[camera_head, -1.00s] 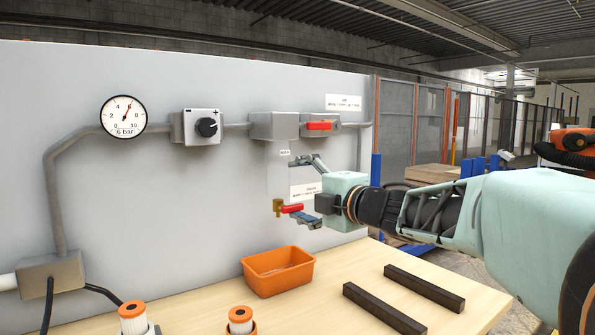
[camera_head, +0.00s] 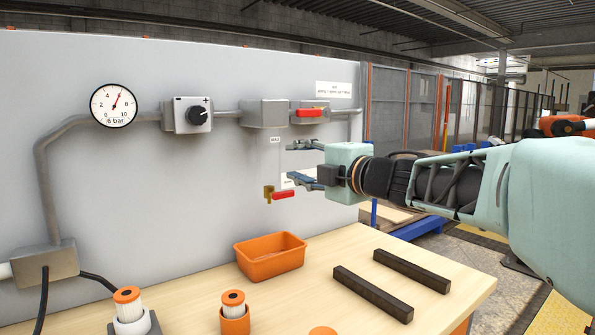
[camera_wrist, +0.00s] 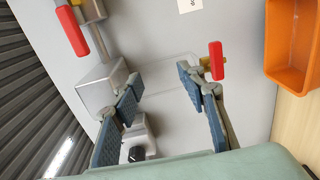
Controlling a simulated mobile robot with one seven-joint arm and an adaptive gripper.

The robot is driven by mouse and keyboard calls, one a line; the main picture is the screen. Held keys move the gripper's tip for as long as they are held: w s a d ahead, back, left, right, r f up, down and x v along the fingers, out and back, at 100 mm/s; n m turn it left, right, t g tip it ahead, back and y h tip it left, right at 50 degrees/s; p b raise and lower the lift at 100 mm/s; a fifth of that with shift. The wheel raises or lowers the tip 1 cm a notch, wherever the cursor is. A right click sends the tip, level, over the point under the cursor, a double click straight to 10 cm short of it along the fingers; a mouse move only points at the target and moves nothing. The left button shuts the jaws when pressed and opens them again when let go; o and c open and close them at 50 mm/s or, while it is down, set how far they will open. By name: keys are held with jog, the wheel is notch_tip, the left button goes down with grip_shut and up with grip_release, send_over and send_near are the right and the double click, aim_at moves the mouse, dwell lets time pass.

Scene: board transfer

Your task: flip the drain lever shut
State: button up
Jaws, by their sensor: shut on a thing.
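The drain lever is a small red handle (camera_head: 283,195) on a brass fitting (camera_head: 268,192) low on the panel. It points sideways to the right, and it also shows in the wrist view (camera_wrist: 217,62). A clear bowl, faintly outlined in the wrist view (camera_wrist: 165,72), sits between the grey housing (camera_head: 264,113) and the fitting. My gripper (camera_head: 303,163) is at the bowl with its fingers apart, shut on it; the contact is hard to see. In the wrist view (camera_wrist: 158,88) the lever lies just outside the right finger, touching or close to it.
Another red lever (camera_head: 308,112) is on the pipe at upper right. A knob box (camera_head: 188,116) and a gauge (camera_head: 114,105) are further left. On the bench below are an orange bin (camera_head: 271,257), two dark bars (camera_head: 373,293) and filter cartridges (camera_head: 234,313).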

jog(key=p+v, duration=0.1)
jog(key=v, duration=0.8)
jog(key=shift+s+f, duration=0.45)
dwell(0.4)
jog(key=shift+p, duration=0.3)
